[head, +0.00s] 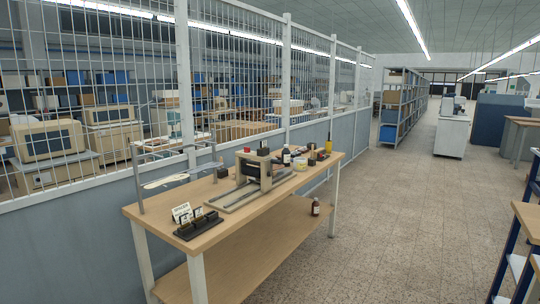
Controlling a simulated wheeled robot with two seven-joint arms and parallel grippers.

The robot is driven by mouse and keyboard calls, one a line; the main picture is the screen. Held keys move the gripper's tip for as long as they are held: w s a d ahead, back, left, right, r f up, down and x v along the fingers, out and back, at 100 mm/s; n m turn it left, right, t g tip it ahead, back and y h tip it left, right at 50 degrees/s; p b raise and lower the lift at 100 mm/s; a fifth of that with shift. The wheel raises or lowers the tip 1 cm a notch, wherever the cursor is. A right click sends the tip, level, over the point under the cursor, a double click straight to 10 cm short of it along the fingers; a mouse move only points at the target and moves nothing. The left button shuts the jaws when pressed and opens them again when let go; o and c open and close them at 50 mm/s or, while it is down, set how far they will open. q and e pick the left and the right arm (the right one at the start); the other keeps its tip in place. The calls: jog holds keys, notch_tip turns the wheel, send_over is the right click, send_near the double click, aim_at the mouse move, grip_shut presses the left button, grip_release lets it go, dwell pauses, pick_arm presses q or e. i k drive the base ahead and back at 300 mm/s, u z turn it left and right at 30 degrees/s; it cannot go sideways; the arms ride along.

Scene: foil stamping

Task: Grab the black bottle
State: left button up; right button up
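A small dark bottle with a pale label (286,157) stands upright on the top of the wooden workbench (240,220), just right of the stamping machine (252,170). A second dark bottle with a pale label (316,208) stands upright on the bench's lower shelf (262,250), near its right end. Both are too small to tell their exact colour. Neither of my grippers shows in the head view.
A black holder with small cards (198,224) sits at the bench's front left, and a metal rack (175,165) behind it. Several small items, including a yellow one (328,146), crowd the far right end. A mesh fence (235,80) runs behind. The tiled floor (400,220) to the right is clear.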

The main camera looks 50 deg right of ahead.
aim_at(286, 154)
jog(key=i, duration=0.35)
jog(key=z, duration=1.9)
jog(key=i, duration=2.3)
jog(key=u, duration=0.05)
